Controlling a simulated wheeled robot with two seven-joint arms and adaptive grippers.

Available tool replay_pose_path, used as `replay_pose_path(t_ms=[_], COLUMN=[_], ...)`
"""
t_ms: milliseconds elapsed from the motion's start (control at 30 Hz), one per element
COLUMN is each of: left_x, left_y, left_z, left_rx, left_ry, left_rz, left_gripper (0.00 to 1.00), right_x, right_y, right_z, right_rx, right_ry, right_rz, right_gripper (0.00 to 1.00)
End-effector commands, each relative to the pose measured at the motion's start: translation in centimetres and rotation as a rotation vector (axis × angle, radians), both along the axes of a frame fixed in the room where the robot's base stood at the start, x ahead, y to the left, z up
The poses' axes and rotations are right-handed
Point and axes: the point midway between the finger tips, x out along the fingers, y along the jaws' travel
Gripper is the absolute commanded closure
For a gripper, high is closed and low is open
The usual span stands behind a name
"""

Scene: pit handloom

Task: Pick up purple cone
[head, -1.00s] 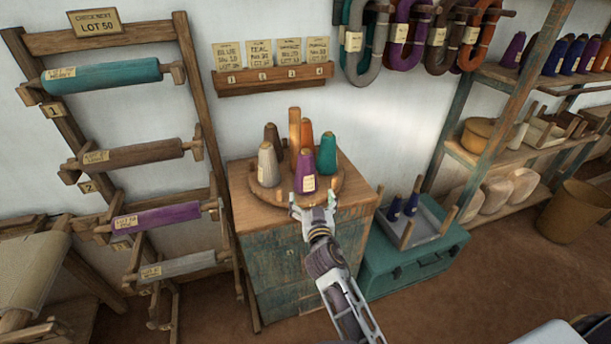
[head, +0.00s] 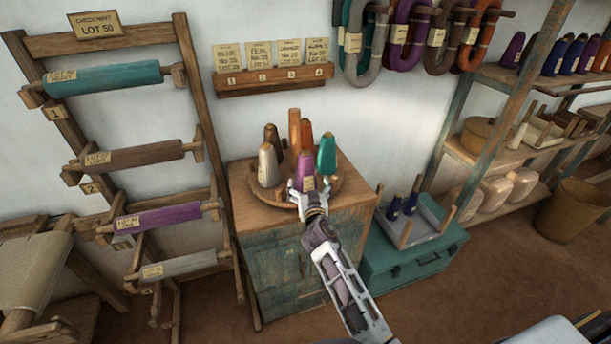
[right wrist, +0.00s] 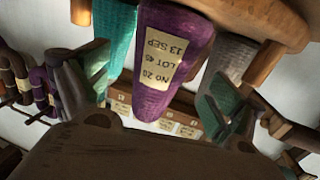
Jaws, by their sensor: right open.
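The purple cone (head: 306,167) stands on a round wooden stand (head: 346,182) on top of a small cabinet, among grey, brown, orange and teal cones. My right gripper (head: 307,188) is open at the front of the purple cone and hides its lower part. In the right wrist view the purple cone (right wrist: 168,60), with a paper label, shows between the two spread fingers, tip downward in the picture. The fingers stand apart from it on both sides. My left gripper is not in view.
The teal cone (head: 326,154) and the grey cone (head: 268,166) stand close on either side. A wooden post (head: 294,130) rises behind. A teal chest (head: 415,262) with a tray stands right of the cabinet, and a roller rack (head: 200,110) stands left.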

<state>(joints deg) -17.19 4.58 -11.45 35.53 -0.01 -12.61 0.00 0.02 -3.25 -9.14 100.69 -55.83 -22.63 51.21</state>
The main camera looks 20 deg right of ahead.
Motion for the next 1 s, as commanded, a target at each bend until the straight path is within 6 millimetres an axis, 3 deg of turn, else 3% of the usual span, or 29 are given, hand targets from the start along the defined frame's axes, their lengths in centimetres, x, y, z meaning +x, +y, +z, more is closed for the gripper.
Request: replay_pose_path(t_ms=[567, 1000], left_x=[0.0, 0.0], left_y=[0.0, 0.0], left_z=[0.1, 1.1], left_rx=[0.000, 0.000], left_ry=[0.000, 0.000], left_rz=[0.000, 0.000], left_gripper=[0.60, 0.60], right_x=[0.6, 3.4], right_y=[-0.1, -0.3], right_z=[0.0, -0.1], right_rx=[0.000, -0.001], right_ry=[0.000, 0.000], right_rz=[0.000, 0.000], right_gripper=[0.06, 0.06])
